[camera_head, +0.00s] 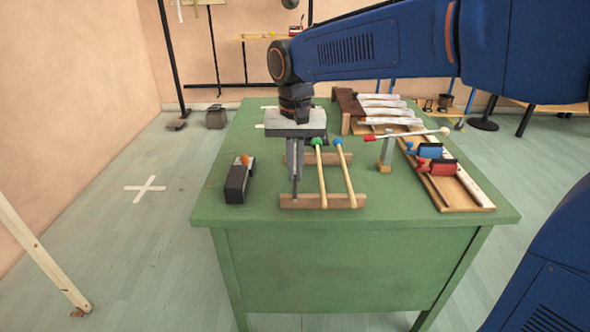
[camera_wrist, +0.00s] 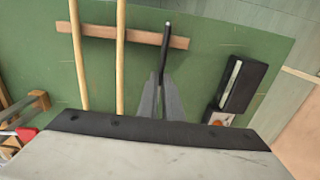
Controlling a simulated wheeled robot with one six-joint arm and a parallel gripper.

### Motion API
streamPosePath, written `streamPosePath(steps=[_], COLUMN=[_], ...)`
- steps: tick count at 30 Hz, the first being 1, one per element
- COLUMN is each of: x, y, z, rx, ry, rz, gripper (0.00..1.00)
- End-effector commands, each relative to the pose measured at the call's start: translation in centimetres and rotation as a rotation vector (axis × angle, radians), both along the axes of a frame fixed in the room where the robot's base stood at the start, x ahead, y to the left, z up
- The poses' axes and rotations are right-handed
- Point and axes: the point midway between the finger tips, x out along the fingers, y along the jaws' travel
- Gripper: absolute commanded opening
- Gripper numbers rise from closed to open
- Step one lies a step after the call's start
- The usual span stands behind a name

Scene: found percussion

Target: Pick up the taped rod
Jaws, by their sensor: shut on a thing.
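The taped rod (camera_wrist: 164,50) is dark with a pale tip. In the wrist view it runs from between my fingers out past the end of a wooden rack bar (camera_wrist: 145,37). My gripper (camera_wrist: 161,92) is shut on the rod, pointing down. In the head view my gripper (camera_head: 295,170) is over the left side of the rack, and a short dark part of the rod (camera_head: 294,193) shows below the fingers. I cannot tell whether the rod touches the rack. My gripper hides its other end.
A green-headed mallet (camera_head: 321,175) and a blue-headed mallet (camera_head: 346,175) lie across the rack, just right of my gripper. A black block-like box (camera_head: 236,184) stands at left. A small upright post (camera_head: 385,155) and a wooden tray (camera_head: 467,201) with red and blue items are at right.

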Motion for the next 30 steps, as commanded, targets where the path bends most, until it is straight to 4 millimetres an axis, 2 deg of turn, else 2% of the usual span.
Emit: streamPosePath(steps=[5, 18, 24, 30], x=[0.1, 0.0, 0.0, 0.0], y=[0.0, 0.0, 0.0, 0.0], z=[1.2, 8.5, 9.9, 10.0], rx=[0.002, 0.001, 0.000, 0.000], ry=[-0.002, -0.001, 0.000, 0.000], rz=[0.000, 0.000, 0.000, 0.000], gripper=[0.00, 0.00, 0.00, 0.00])
